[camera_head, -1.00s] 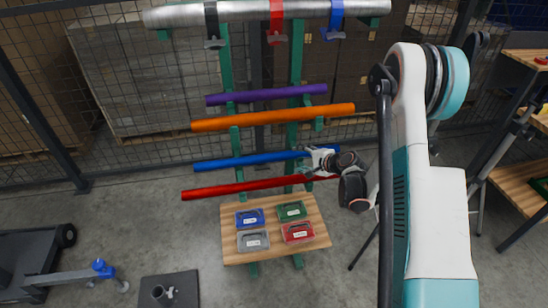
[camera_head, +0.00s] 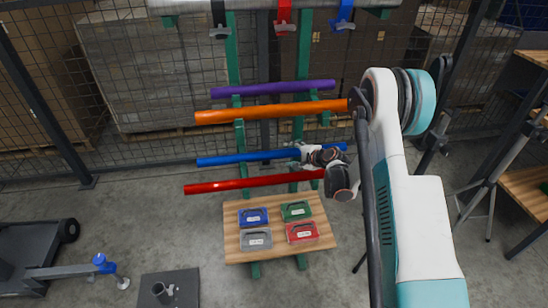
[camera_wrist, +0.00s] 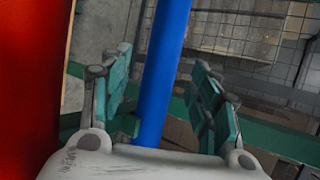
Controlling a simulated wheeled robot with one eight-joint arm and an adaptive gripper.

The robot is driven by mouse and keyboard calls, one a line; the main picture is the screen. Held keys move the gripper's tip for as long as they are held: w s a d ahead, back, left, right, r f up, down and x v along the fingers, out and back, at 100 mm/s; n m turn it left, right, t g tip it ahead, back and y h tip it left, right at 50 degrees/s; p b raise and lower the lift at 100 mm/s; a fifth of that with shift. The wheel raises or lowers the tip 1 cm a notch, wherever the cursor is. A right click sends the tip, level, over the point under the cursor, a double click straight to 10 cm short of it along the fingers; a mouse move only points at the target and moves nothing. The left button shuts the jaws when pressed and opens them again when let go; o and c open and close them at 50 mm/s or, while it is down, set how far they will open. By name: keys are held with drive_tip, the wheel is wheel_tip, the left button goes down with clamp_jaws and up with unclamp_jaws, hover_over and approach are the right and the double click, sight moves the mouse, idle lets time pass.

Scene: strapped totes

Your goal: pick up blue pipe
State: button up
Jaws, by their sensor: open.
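The blue pipe (camera_head: 245,157) lies level on the green rack, between the orange pipe above and the red pipe below. In the wrist view the blue pipe (camera_wrist: 166,70) runs upright through the picture, between the two green finger pads. My gripper (camera_head: 300,153) is at the pipe's right part in the head view, right of the rack's right post. In the wrist view my gripper (camera_wrist: 160,100) is open, with a finger on each side of the pipe. Gaps show between pads and pipe. The pipe's lower end in that view is hidden behind the gripper body.
The red pipe (camera_head: 230,184) is just below and fills the left of the wrist view (camera_wrist: 30,80). The orange pipe (camera_head: 260,112) and purple pipe (camera_head: 270,89) are above. A wooden shelf (camera_head: 232,222) with several small cases sits below. A mesh fence (camera_head: 130,150) stands behind.

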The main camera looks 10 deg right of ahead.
sight(289, 153)
drive_tip(key=b+x, duration=0.1)
drive_tip(key=x, duration=0.2)
drive_tip(key=shift+w+a+f, duration=0.15)
drive_tip(key=shift+a, duration=0.05)
clamp_jaws()
drive_tip(key=shift+r, duration=0.2)
